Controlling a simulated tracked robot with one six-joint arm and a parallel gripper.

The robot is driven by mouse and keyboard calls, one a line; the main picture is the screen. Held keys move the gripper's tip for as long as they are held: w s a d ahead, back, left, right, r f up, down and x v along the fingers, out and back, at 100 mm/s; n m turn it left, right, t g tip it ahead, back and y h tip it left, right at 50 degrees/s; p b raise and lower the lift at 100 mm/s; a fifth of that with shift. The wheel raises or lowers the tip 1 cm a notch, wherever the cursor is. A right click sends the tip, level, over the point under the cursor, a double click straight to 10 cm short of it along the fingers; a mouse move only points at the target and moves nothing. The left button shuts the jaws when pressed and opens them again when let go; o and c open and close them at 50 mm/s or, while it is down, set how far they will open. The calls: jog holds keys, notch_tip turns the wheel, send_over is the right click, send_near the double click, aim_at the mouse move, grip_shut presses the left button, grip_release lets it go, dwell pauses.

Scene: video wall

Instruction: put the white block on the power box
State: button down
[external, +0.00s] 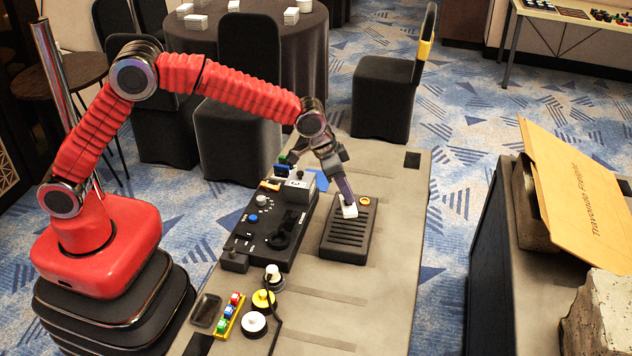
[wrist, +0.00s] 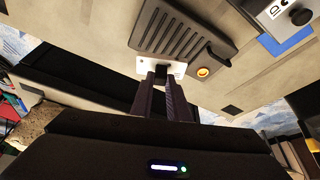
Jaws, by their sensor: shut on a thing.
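The white block (external: 348,211) is between the fingertips of my gripper (external: 345,198). The power box (external: 346,240), a black slab with ribbed slots and an orange round button, lies on the grey table. In the external view the block overlaps the far end of its top, left of the button. In the wrist view the block (wrist: 147,68) is at the box's near edge, with the ribbed box (wrist: 178,38) beyond it. My gripper's fingers (wrist: 165,82) are shut on the block and hide part of it. I cannot tell whether the block touches the box.
A black control panel (external: 272,225) with knobs stands just left of the box. Coloured buttons (external: 263,299) and a small block rack (external: 229,314) are at the table's front left. The table (external: 390,260) is bare right of the box. Another table with a tan envelope (external: 578,190) stands at right.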

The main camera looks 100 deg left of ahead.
aim_at(343, 204)
jog(key=shift+f, duration=3.1)
jog(key=shift+f, duration=0.1)
jog(key=shift+f, duration=1.8)
jog(key=c, duration=1.7)
grip_release()
jog(key=v, duration=1.2)
